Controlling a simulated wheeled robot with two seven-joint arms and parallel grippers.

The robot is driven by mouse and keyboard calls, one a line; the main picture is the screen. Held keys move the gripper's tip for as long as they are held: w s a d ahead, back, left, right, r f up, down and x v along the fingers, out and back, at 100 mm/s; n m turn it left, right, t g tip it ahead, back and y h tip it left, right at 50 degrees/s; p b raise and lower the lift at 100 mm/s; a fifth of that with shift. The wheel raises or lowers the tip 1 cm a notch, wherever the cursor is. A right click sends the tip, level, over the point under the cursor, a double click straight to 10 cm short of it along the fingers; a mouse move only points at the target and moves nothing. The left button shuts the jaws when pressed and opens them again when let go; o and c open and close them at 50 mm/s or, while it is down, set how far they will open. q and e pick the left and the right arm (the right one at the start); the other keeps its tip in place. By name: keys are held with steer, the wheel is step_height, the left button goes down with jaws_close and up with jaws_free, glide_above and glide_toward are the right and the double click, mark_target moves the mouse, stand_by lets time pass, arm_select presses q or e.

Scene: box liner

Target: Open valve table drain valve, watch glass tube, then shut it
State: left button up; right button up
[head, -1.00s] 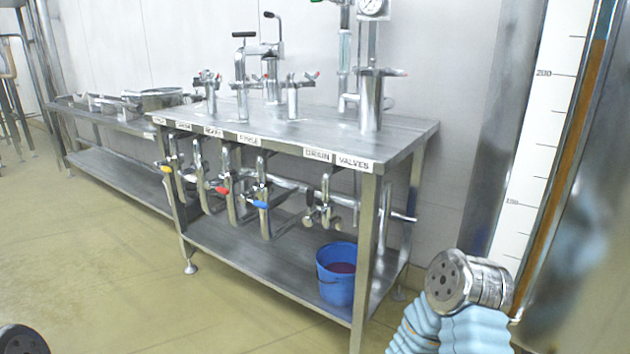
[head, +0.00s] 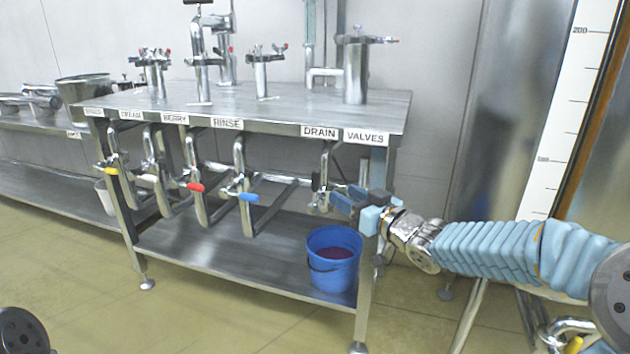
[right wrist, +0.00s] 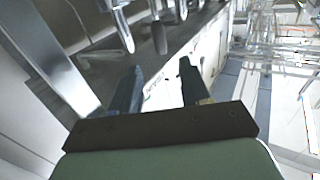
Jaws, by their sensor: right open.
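The drain valve (head: 320,190) hangs under the table edge below the DRAIN label (head: 320,132). Its handle is hard to make out. My right gripper (head: 345,200) is at its right side, close to it, with dark fingers pointing left. In the right wrist view the two fingers (right wrist: 158,85) are apart with nothing between them, and metal pipes (right wrist: 122,30) show beyond the tips. I cannot tell whether a finger touches the valve. The glass tube (head: 598,110), brown-orange inside, stands beside a white scale (head: 565,110) at the right. My left gripper is out of view.
The steel valve table (head: 290,112) carries several pipe fittings on top. Valves with yellow, white, red and blue (head: 249,197) handles hang to the left. A blue bucket (head: 318,280) with dark red liquid stands on the lower shelf. A table leg (head: 366,290) is beside my right gripper.

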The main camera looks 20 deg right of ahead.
mark_target(319, 181)
steer(key=x, duration=1.1)
steer(key=shift+w+b, duration=0.2)
steer(key=shift+b, duration=0.15)
jaws_close()
